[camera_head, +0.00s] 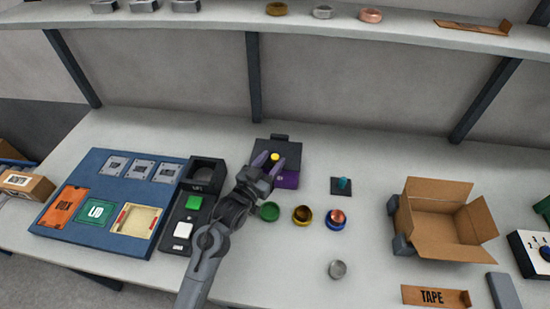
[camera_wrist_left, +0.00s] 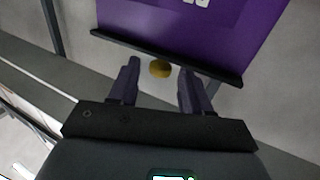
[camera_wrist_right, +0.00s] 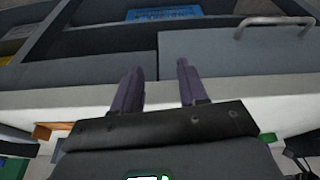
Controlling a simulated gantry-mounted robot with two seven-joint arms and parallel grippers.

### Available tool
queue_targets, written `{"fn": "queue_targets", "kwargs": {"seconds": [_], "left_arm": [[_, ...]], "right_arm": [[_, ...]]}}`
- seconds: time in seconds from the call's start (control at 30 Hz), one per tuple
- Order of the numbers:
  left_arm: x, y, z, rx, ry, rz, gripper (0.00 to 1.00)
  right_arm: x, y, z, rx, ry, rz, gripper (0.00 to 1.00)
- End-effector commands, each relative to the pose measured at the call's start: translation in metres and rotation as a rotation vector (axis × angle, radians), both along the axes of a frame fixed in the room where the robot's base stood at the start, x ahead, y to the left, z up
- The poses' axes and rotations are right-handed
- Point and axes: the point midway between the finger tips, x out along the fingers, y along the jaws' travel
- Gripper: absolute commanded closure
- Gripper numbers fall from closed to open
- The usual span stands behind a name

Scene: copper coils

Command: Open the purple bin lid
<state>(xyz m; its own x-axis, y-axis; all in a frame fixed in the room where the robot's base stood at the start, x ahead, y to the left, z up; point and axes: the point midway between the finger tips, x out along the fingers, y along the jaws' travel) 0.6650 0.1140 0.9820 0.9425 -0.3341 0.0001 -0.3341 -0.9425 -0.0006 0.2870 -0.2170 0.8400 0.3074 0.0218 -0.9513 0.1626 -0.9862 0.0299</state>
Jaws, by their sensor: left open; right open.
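The purple bin (camera_head: 289,180) stands near the back middle of the table, with its dark lid (camera_head: 291,152) lying shut on top. A small yellow knob (camera_head: 275,157) sits on the lid. My left gripper (camera_head: 268,163) is over the bin, open, with its fingers on either side of the knob. In the left wrist view the purple front (camera_wrist_left: 190,30), the lid's dark edge (camera_wrist_left: 165,57) and the knob (camera_wrist_left: 160,69) show; the knob appears between the fingers, with gaps on both sides. My right gripper (camera_wrist_right: 158,70) is open and empty; the head view does not show it.
Green (camera_head: 269,211), gold (camera_head: 302,215) and blue-rimmed (camera_head: 336,219) round containers stand in front of the bin. A black button box (camera_head: 190,215) and blue board (camera_head: 95,235) lie left. An open cardboard box (camera_head: 440,222) stands right. A shelf (camera_head: 220,22) runs above.

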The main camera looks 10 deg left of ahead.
Motion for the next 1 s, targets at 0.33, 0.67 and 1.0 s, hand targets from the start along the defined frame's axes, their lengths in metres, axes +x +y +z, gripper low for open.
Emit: {"fn": "queue_targets", "kwargs": {"seconds": [0.33, 0.67, 1.0], "left_arm": [[0.023, -0.008, 0.0, -0.001, 0.0, 0.001, 0.52], [0.023, -0.008, 0.0, -0.001, 0.0, 0.001, 0.61], [0.023, -0.008, 0.0, 0.0, 0.0, 0.0, 1.0]], "right_arm": [[0.0, 0.0, -0.005, 0.0, 0.001, 0.0, 0.57], [0.0, -0.002, -0.005, -0.007, 0.001, 0.005, 0.57], [0.0, -0.002, -0.005, -0.01, 0.002, 0.006, 0.57]]}}
